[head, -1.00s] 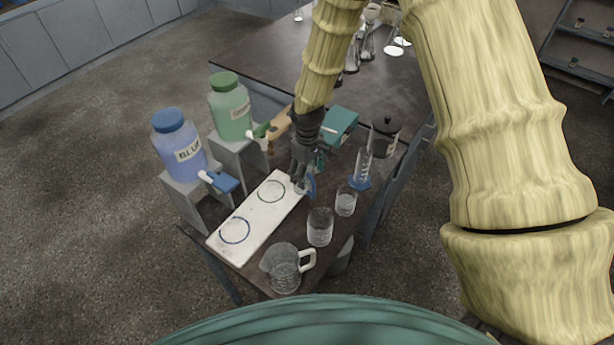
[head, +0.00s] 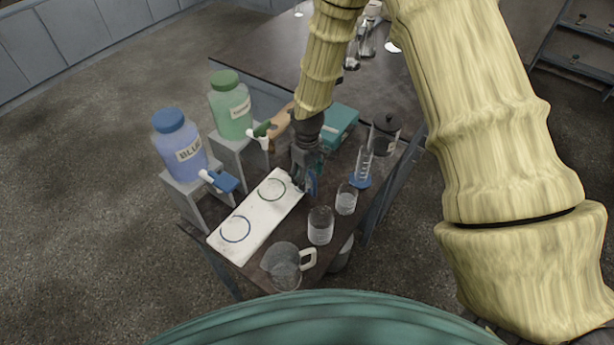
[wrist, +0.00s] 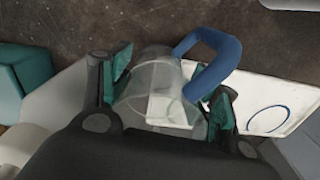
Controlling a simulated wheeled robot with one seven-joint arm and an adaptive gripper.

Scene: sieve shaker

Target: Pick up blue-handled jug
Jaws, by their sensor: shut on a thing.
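The blue-handled jug is a clear vessel with a thick blue handle. In the wrist view the jug (wrist: 153,85) sits between the two teal-padded fingers of my gripper (wrist: 165,100), which is shut on its body. The blue handle (wrist: 222,55) sticks out at the upper right, beside the right finger. In the head view my gripper (head: 304,182) is at the far right end of the white tray. It hides most of the jug there, and only a bit of the blue handle (head: 313,184) shows. I cannot tell whether the jug is clear of the surface.
The white tray (head: 262,218) has a green and a blue ring. Blue (head: 180,150) and green (head: 231,108) tapped bottles stand on stands to the left. A white-handled jug (head: 282,268), glass beakers (head: 320,226) and a blue-based cylinder (head: 362,168) stand nearby. A teal box (head: 340,124) lies behind.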

